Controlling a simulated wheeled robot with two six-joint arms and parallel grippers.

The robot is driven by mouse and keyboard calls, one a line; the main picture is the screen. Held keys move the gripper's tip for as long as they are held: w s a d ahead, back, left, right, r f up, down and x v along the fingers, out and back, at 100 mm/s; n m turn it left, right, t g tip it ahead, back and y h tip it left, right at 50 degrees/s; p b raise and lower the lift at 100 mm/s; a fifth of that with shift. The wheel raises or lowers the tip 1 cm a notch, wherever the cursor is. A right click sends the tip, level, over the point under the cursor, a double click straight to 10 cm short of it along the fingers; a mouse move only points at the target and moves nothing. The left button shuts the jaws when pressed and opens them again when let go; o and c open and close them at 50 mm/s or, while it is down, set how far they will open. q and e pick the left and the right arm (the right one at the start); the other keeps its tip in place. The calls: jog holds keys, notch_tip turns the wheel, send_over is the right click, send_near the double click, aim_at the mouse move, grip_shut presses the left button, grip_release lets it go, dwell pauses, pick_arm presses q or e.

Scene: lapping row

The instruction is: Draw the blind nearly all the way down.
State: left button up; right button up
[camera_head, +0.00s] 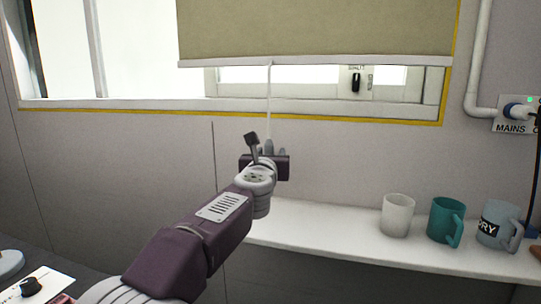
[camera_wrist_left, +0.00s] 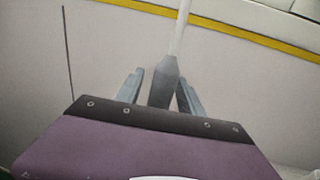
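The beige blind (camera_head: 315,28) hangs over the upper part of the window, with a pale bar along its lower edge. A white cord (camera_head: 268,100) hangs from the middle of that bar. In the left wrist view the cord (camera_wrist_left: 182,28) ends in a grey tapered pull (camera_wrist_left: 163,82). My left gripper (camera_head: 274,150) is at the cord's lower end, below the sill. Its fingers (camera_wrist_left: 161,90) stand on either side of the pull, with a narrow gap visible on the left; contact on the right is unclear. The pull is mostly hidden in the head view. My right gripper is not in view.
A white shelf (camera_head: 330,238) runs along the wall at right. It bears a white cup (camera_head: 397,216), a teal mug (camera_head: 445,220) and a grey-blue lettered mug (camera_head: 496,226). A mains socket (camera_head: 515,112) is on the wall. The wall beneath the window is clear.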

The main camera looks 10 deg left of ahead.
pick_arm(q)
jog(key=s+d, duration=0.1)
jog(key=s, duration=0.8)
